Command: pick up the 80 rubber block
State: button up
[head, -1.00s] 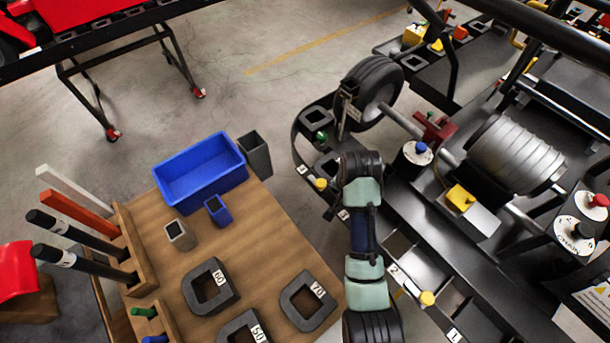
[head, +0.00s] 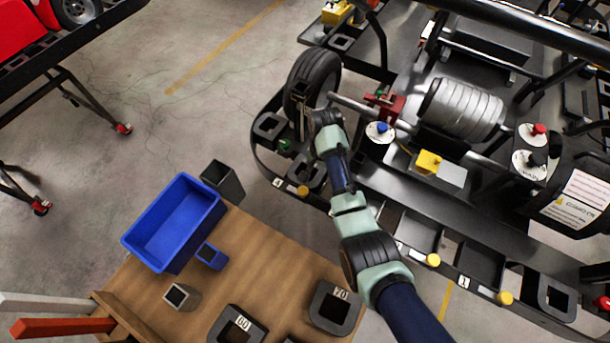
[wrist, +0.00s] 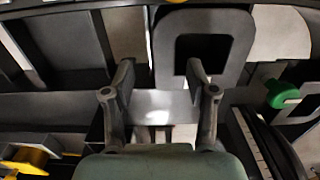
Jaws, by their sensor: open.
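No number 80 is readable on any block. A dark grey block with a square hole (head: 303,178) lies in the left end of the black kart stand, near a green knob (head: 285,146). In the wrist view what seems to be this block (wrist: 203,22) is ahead, slightly right of centre. Another block (head: 268,121) lies at the stand's left corner. My gripper (wrist: 163,92) is open, with empty space between its fingers, and no contact with the block is visible. In the head view my gripper (head: 303,100) is small and dark in front of the tyre.
The tyre (head: 312,80) and axle stand close beside my gripper. A wooden table (head: 240,270) at lower left holds blocks marked 60 (head: 240,325) and 70 (head: 335,308) and a blue bin (head: 175,222). Yellow knobs (head: 433,260) line the stand's front edge. Open floor lies at upper left.

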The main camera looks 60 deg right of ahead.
aim_at(319, 177)
notch_tip(319, 177, down, 5)
jog(key=shift+w+f+b, duration=0.1)
jog(key=shift+w+b, duration=0.05)
jog(key=shift+b, duration=0.7)
grip_shut()
